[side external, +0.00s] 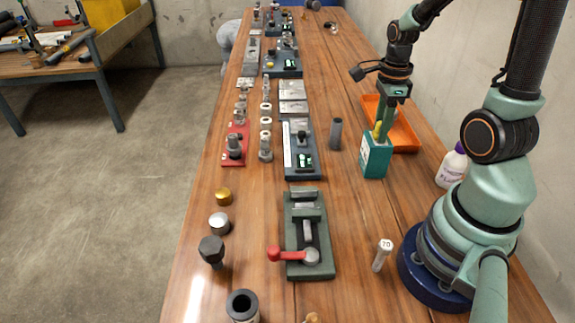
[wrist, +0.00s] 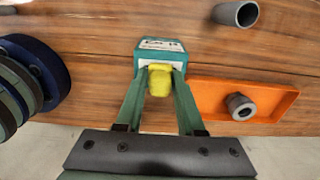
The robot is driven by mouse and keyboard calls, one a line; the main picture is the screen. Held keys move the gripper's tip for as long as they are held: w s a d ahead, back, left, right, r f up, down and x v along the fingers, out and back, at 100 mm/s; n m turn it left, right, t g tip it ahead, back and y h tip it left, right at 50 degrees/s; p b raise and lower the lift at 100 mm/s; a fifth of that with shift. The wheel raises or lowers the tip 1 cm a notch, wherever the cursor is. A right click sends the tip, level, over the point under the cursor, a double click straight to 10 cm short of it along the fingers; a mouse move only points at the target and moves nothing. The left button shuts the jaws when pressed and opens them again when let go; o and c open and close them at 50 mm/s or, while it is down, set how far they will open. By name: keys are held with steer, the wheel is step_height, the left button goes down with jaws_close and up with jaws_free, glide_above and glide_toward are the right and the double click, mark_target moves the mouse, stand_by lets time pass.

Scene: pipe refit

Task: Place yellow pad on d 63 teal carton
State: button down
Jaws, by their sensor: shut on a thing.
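The yellow pad (wrist: 160,79) is held between the two green fingers of my gripper (wrist: 160,86). In the side view, the yellow pad (side external: 378,130) shows at the top of the teal carton (side external: 376,158), below my gripper (side external: 385,122). The teal carton stands upright on the table and has a white label. In the wrist view the teal carton (wrist: 158,60) lies right behind the pad. I cannot tell whether the pad touches the carton's top. The fingers hide part of the pad's sides.
An orange tray (side external: 405,138) with a grey fitting (wrist: 240,106) in it lies beside the carton. A grey pipe (side external: 336,133) stands to the left. A white bottle (side external: 453,166) stands to the right. A dark green vise (side external: 306,232) sits nearer the camera.

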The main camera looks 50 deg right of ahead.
steer(key=c, duration=0.5)
jaws_free()
step_height(320, 180, up, 11)
steer(key=shift+w+a+r+n+t, duration=0.75)
steer(key=shift+a+n, duration=1.85)
steer(key=shift+n, duration=1.9)
steer(key=shift+w+a+r+n+t, duration=0.4)
steer(key=shift+a+n+t, duration=0.7)
steer(key=shift+a+n, duration=2.45)
steer(key=shift+w+a+r+n+t, duration=0.35)
steer(key=shift+a+r+n+t, duration=0.9)
steer(key=shift+n, duration=4.2)
steer(key=shift+a+f+g, duration=0.3)
steer(key=shift+a+f, duration=0.1)
steer(key=shift+f, duration=0.15)
